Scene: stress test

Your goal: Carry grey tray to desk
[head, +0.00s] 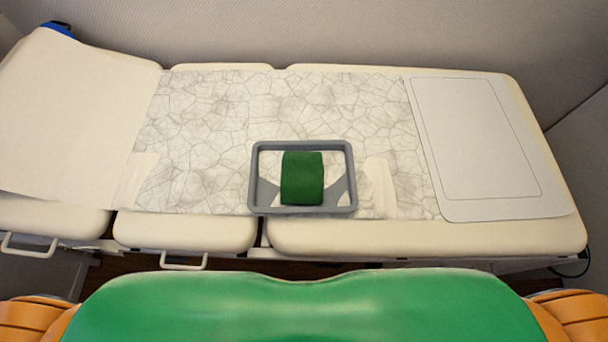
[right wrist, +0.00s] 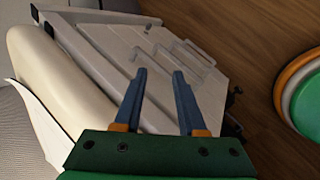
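The grey tray (head: 254,180) lies near the front edge of a cream padded couch, at the middle of the head view. It has a raised rounded rim, and the crack-patterned sheet seems to show through its floor. A green roll-shaped block (head: 302,178) sits inside it. My right gripper (right wrist: 160,72) shows in the right wrist view with its two blue fingers apart and nothing between them. The tray is not in that view. My left gripper is in neither view. No desk can be made out for certain.
The couch (head: 350,239) has a raised backrest (head: 75,110) at left and a pale outlined mat (head: 475,140) at right. The patterned sheet (head: 215,115) around the tray is mostly clear. Wooden floor (right wrist: 265,35) and pale panels (right wrist: 150,50) show in the right wrist view.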

